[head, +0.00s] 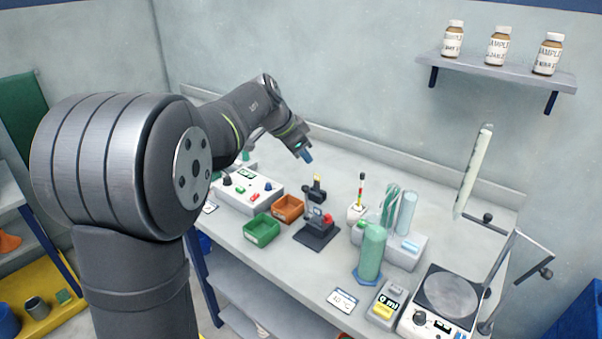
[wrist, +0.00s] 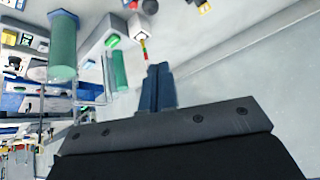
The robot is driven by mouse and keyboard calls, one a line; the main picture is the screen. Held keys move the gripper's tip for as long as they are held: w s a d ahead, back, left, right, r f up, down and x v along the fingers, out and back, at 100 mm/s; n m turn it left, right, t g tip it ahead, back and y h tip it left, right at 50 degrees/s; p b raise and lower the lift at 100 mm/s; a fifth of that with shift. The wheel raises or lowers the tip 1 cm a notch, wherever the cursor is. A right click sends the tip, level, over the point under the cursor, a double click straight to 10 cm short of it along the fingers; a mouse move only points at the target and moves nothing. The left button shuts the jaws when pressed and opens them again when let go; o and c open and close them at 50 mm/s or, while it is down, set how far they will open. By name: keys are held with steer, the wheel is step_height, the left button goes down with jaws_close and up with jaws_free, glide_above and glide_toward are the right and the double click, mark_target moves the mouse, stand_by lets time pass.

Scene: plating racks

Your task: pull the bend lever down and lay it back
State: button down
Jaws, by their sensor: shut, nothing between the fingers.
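A small black bending device (head: 314,238) stands on the bench near the middle of the head view. It has a red knob (head: 328,219) and an upright dark part with a yellowish tip (head: 317,178). I cannot tell for sure which piece is the bend lever. My gripper (head: 308,157) is above and behind the device, apart from it, with its blue fingers pointing down. In the wrist view my gripper (wrist: 158,68) is shut and empty. Dark parts at the top edge there are cut off, so I cannot tell if they belong to the device.
Green (head: 262,230) and orange (head: 288,208) bins and a control box (head: 245,188) stand left of the device. The bench behind is fairly clear.

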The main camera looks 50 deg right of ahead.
mark_target(308, 187)
step_height(308, 187, down, 9)
steer(key=d, duration=0.2)
steer(key=shift+d, duration=0.3)
steer(key=shift+a+f, duration=0.1)
steer(key=shift+a, duration=0.05)
stand_by(0.5)
steer(key=shift+a+h, duration=0.2)
steer(key=shift+h, duration=0.4)
